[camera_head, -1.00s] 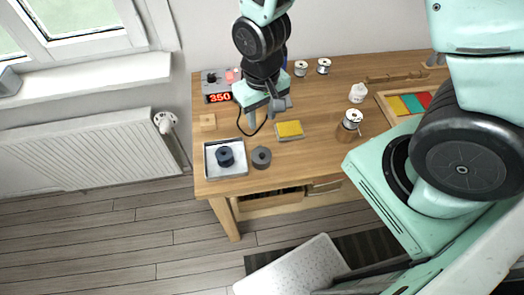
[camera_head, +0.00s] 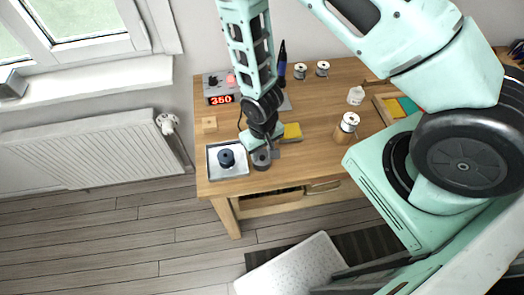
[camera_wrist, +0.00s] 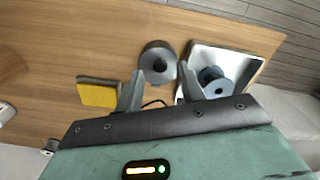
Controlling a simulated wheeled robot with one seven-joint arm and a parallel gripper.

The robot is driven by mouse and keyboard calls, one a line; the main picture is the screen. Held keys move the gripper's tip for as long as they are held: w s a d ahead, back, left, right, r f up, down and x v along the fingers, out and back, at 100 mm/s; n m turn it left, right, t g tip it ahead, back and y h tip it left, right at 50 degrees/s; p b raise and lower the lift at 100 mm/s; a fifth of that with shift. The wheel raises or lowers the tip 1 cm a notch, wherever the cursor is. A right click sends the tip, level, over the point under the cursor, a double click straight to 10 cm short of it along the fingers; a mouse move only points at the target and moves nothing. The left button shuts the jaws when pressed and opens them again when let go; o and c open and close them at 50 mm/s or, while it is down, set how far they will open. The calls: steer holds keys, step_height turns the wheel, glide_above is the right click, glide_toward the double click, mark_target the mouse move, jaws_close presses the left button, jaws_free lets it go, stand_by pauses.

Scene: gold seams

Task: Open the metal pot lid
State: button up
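A round grey metal pot (camera_head: 261,160) stands near the table's front edge, just right of a tray. In the wrist view the pot (camera_wrist: 157,62) has a flat grey top with a small dark round middle; I cannot tell whether that is a knob, or whether the lid is separate. My gripper (camera_wrist: 160,72) is open, its two fingers apart and nothing between them. The pot shows just beyond the gap between the fingertips. In the head view my gripper (camera_head: 263,147) is over the pot's back side and partly hides it; contact cannot be told.
A white tray (camera_head: 240,172) with a dark blue spool-like piece (camera_head: 226,158) lies left of the pot. A yellow sponge (camera_head: 292,132) lies behind right. A station showing 350 (camera_head: 220,100), a wooden block (camera_head: 209,124), spools (camera_head: 349,122) and a white bottle (camera_head: 356,96) stand farther off.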

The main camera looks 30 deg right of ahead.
mark_target(261, 155)
steer(key=shift+f, duration=1.1)
jaws_close()
